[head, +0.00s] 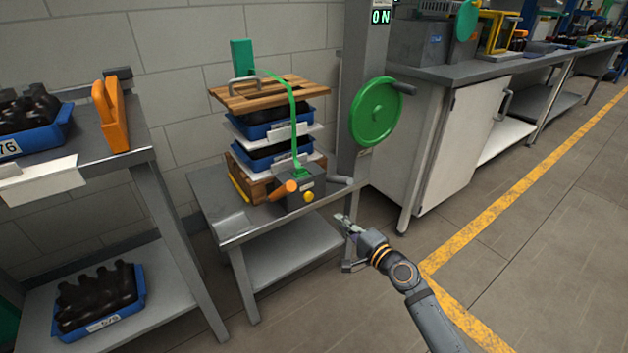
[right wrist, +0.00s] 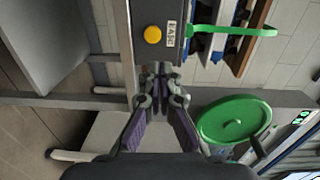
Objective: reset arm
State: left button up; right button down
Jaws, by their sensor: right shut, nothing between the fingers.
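My right gripper (head: 346,223) is in front of the small metal table (head: 222,226), near its right front leg. In the right wrist view the fingers of this gripper (right wrist: 161,72) come together at the tips with nothing between them. The gripper appears apart from the table and the things on it. My left gripper is not in view.
On the small table stand stacked blue trays (head: 268,157) under a wooden board (head: 268,93), strapped in green, with a box bearing a yellow button (head: 308,197). A green handwheel (head: 376,111) is on the column. Dark bottles fill a blue crate (head: 140,293) at left. Floor at right is clear.

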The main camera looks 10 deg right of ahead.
jog(key=s+a+f+n+g+h, duration=0.1)
jog(key=s+a+f+n+g, duration=0.2)
jog(key=s+f+n+g, duration=0.5)
jog(key=s+a+f+n+g+h, duration=0.1)
jog(key=s+a+f+n+g, duration=0.2)
jog(key=s+f, duration=0.9)
jog(key=s+d+f+n+g+h+p, duration=0.2)
jog(key=s+d+p, duration=0.2)
jog(key=s+p, duration=0.4)
jog(key=s+d+f+n+g+h+p, duration=0.15)
jog(key=s+d+p, duration=0.25)
jog(key=s+p, duration=0.45)
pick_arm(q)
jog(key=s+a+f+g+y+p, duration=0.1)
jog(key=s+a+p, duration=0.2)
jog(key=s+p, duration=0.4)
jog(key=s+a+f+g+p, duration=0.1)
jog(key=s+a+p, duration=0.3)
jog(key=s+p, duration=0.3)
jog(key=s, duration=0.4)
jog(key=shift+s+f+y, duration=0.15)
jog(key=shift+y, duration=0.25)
pick_arm(e)
jog(key=s+d+h, duration=0.1)
jog(key=s+d, duration=0.2)
jog(key=s, duration=1)
jog(key=shift+d+r+g, duration=0.15)
jog(key=shift+d+g, duration=0.2)
jog(key=shift+g, duration=0.1)
